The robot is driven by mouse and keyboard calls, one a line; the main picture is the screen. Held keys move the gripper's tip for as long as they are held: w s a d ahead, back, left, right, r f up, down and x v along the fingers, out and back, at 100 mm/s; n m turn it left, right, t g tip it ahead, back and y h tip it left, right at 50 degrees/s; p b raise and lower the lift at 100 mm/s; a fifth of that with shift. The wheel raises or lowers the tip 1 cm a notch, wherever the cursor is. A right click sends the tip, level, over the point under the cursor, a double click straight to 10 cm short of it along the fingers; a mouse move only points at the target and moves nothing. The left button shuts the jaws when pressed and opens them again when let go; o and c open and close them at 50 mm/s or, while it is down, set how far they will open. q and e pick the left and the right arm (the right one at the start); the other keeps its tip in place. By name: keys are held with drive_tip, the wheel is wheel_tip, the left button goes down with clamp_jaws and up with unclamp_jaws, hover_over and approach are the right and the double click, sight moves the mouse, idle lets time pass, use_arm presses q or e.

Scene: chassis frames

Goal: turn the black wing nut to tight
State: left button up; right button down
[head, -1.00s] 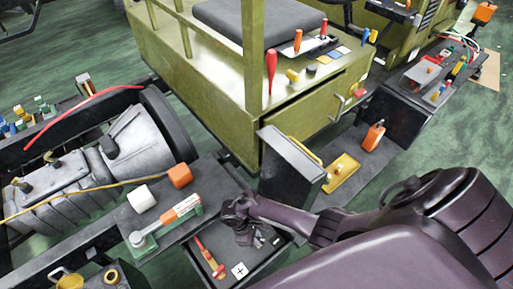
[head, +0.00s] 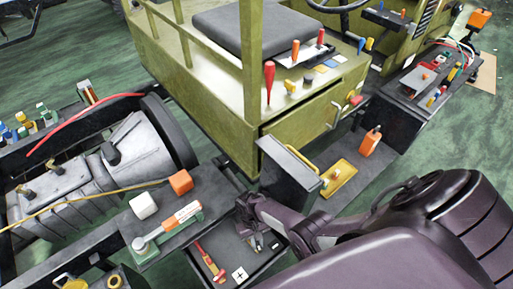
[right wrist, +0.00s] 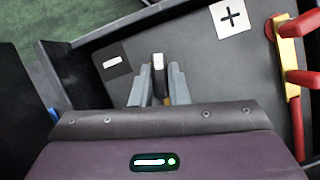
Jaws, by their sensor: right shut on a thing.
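My right gripper (head: 257,244) points down over the dark tray (head: 262,266). In the right wrist view, its two grey fingers (right wrist: 160,82) are shut on a small piece between them. That piece shows a white patch (right wrist: 158,61) at its top and a yellowish bit lower down. It stands where the black wing nut would be, but the fingers hide most of it, so its wings and how tight it sits cannot be told. My left gripper is not in view.
In the tray, a red and yellow lever (right wrist: 292,85) lies beside a plus label (right wrist: 232,17); a minus label (right wrist: 116,62) is left of the fingers. A dark upright panel (head: 288,173) stands behind. An orange-handled green latch (head: 168,229) is left of the tray.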

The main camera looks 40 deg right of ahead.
drive_tip(key=m+y+p, duration=0.1)
drive_tip(key=m, duration=0.2)
drive_tip(key=m+t+y, duration=0.1)
drive_tip(key=m, duration=0.2)
drive_tip(key=shift+d+r+p, duration=0.15)
drive_tip(key=shift+p, duration=0.2)
drive_tip(key=m+t, duration=0.1)
drive_tip(key=m, duration=0.2)
drive_tip(key=m+t+y+p, duration=0.1)
drive_tip(key=m, duration=0.2)
drive_tip(key=shift+d+p, duration=0.15)
drive_tip(key=shift+p, duration=0.15)
drive_tip(key=shift+m, duration=0.4)
drive_tip(key=c, duration=1.4)
unclamp_jaws()
drive_tip(key=shift+s, duration=0.1)
drive_tip(key=shift+f+n, duration=0.2)
drive_tip(key=shift+n, duration=0.1)
